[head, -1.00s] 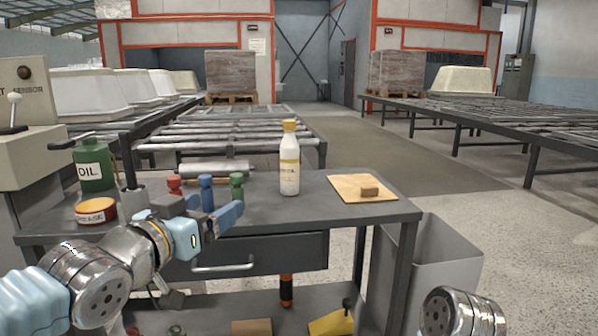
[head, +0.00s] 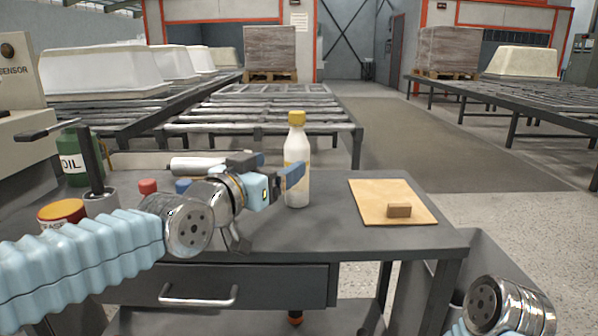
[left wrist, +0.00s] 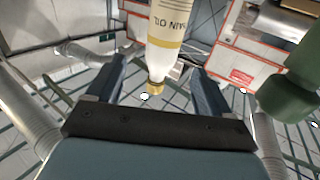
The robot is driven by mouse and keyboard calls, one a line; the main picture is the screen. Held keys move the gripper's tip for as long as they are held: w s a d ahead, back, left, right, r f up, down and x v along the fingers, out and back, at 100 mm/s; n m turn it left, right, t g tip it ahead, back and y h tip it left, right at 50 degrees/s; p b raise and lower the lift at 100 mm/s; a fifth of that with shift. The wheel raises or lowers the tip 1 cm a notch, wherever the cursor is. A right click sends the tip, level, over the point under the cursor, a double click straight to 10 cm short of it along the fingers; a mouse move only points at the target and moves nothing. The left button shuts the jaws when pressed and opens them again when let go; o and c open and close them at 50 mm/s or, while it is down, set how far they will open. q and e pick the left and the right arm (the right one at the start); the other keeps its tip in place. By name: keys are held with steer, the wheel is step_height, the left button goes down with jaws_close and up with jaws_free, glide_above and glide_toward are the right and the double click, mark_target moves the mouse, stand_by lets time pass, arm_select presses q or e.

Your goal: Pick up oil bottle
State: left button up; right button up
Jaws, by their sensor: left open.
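The oil bottle (head: 297,150) is white with a yellow cap and a yellow label band. It stands upright near the back edge of the grey workbench. My left gripper (head: 274,170) is open at the bottle's left side, and one blue finger covers part of it in the head view. In the left wrist view the bottle (left wrist: 168,40) appears inverted, lined up between the two open fingers (left wrist: 158,82). I cannot tell whether the fingers touch it. My right gripper is out of view.
A green oil can (head: 74,165), a round tin (head: 62,213), a red-topped bottle (head: 148,187) and a blue one (head: 183,186) stand left on the workbench (head: 330,232). A roller conveyor (head: 265,110) runs behind.

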mark_target(290, 155)
arm_select(q)
steer(key=p+x, duration=0.2)
steer(key=x, duration=0.2)
steer(key=shift+w+r, duration=0.2)
steer(key=p+x, duration=0.2)
steer(key=x, duration=0.2)
steer(key=shift+w+f, duration=0.15)
steer(key=shift+w, duration=0.1)
steer(key=c, duration=1.3)
jaws_close()
